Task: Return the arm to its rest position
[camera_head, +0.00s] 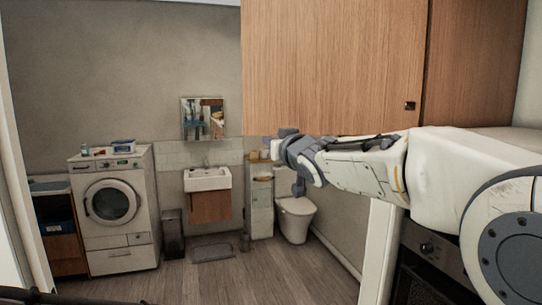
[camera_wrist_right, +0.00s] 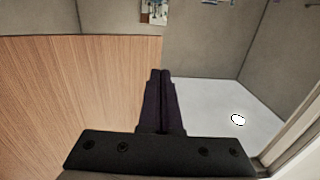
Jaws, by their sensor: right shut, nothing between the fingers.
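My right arm (camera_head: 370,172) comes in from the right in the head view and reaches out level across the middle. My right gripper (camera_head: 284,143) is at its far end, small and partly hidden by the wrist. In the right wrist view the two dark fingers of the right gripper (camera_wrist_right: 161,74) lie together, shut with nothing between them. My left gripper is not in view.
A wooden cabinet (camera_head: 330,65) hangs just above and behind my right arm; its wood panel (camera_wrist_right: 80,100) fills the left of the wrist view. An oven (camera_head: 428,262) is below the arm. A washing machine (camera_head: 113,205), sink (camera_head: 207,180) and toilet (camera_head: 295,217) stand farther back. The floor (camera_head: 270,275) between is open.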

